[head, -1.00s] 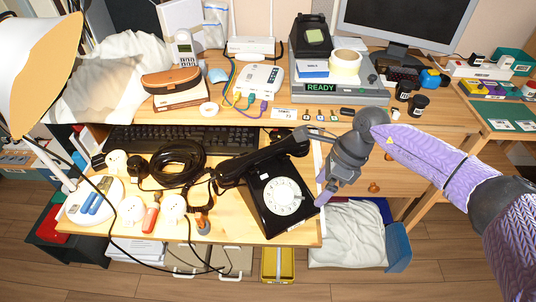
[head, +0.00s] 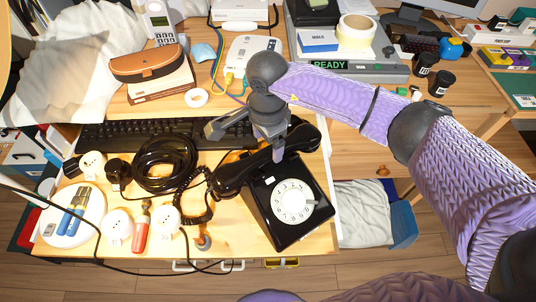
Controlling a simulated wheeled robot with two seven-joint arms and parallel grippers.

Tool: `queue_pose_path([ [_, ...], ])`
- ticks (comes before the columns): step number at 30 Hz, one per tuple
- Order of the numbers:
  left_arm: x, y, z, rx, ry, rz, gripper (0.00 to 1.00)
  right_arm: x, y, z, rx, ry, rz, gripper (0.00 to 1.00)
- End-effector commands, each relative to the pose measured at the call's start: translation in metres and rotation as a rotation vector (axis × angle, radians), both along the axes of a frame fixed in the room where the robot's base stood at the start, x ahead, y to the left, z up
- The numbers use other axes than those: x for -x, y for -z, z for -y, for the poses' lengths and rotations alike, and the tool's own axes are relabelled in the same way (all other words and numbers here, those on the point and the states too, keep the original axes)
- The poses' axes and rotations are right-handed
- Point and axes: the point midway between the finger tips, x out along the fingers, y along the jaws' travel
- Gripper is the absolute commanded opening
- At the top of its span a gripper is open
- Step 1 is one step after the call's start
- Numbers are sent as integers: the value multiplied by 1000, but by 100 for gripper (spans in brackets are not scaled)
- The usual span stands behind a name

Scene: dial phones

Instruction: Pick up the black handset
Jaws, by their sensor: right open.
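The black handset (head: 243,172) lies across the top of the black rotary dial phone (head: 262,210) in the head view, slanting from lower left to upper right. The phone has a white dial and stands at the right front part of the desk. My right gripper (head: 246,146) is open over the far side of the handset, with one finger spread out to the left and the other pointing down close to the handset. I cannot tell whether that finger touches it. The gripper covers part of the handset's upper right half. My left gripper is not in view.
A coiled black cable (head: 166,163), a red screwdriver (head: 141,230) and white round plugs (head: 117,228) lie left of the phone. A black keyboard (head: 130,134) lies behind them. A white router box (head: 247,58) and a grey device marked READY (head: 375,70) stand farther back.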

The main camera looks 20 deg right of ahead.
Motion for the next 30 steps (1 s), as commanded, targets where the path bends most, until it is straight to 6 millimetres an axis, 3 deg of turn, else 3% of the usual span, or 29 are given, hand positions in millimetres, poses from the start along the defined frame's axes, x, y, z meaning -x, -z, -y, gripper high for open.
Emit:
queue_pose_path([
  [6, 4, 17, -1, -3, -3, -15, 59, 5, 43, 2, -1, 1, -3, 88],
  [12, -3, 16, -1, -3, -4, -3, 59, 5, 41, 2, -1, 1, 0, 86],
  [24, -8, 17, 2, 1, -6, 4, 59, 5, 41, 2, -1, 2, 0, 1],
  [30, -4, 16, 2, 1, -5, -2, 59, 5, 41, 2, -1, 2, 1, 0],
])
